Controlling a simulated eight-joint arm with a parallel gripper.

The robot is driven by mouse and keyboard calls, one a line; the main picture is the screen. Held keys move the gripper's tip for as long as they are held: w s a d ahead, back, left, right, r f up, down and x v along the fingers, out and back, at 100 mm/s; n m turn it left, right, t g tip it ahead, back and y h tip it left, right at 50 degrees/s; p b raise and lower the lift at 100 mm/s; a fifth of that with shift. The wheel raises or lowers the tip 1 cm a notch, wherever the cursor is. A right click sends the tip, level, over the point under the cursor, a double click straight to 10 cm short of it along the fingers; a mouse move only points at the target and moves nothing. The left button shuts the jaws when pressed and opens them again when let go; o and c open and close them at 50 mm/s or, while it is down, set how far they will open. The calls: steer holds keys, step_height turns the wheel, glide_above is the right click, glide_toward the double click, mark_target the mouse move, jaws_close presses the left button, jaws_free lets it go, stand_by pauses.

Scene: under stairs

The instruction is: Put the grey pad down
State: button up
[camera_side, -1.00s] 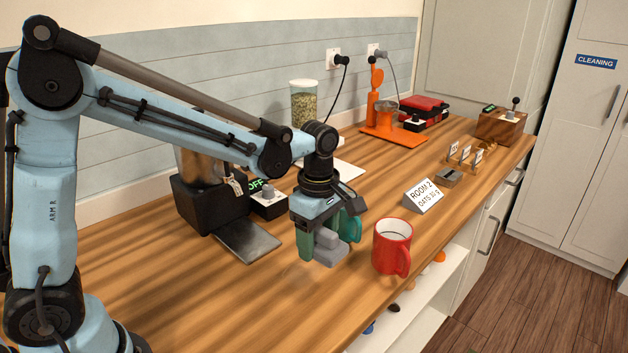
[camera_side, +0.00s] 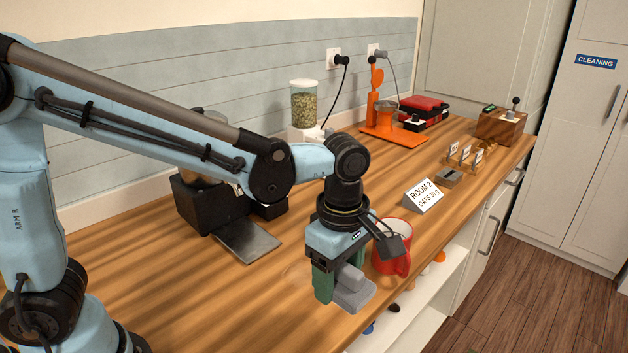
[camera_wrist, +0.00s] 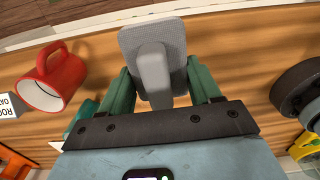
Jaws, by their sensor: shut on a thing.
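The grey pad (camera_side: 354,294) has a flat plate and a raised grip block. My gripper (camera_wrist: 160,84) is shut on that block, one green finger on each side. In the wrist view the pad's plate (camera_wrist: 133,38) sticks out past the fingers, its textured face toward the camera. In the side view my gripper (camera_side: 337,280) points down near the front edge of the wooden counter (camera_side: 255,310). I cannot tell whether the pad touches the counter or hangs just above it.
A red mug (camera_side: 391,250) stands just right of my gripper, partly hidden; it also shows in the wrist view (camera_wrist: 55,78). A teal thing (camera_wrist: 83,113) shows behind a finger. A metal plate (camera_side: 246,240) lies left. A room sign (camera_side: 424,196) stands beyond the mug.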

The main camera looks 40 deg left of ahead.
mark_target(342, 306)
steer(key=s+d, duration=0.2)
steer(key=s+d+r, duration=0.1)
steer(key=s+d, duration=0.1)
steer(key=shift+s+d, duration=0.3)
steer(key=shift+s, duration=0.05)
steer(key=w+a+f, duration=0.2)
steer(key=w, duration=0.1)
steer(key=w+a+f, duration=0.2)
steer(key=a, duration=0.1)
steer(key=w+a+f, duration=0.2)
steer(key=w+f, duration=0.1)
steer(key=shift+w+a, duration=0.15)
steer(key=shift+w, duration=0.15)
steer(key=shift+f, duration=1.95)
steer(key=shift+f, duration=0.1)
steer(key=o, duration=1)
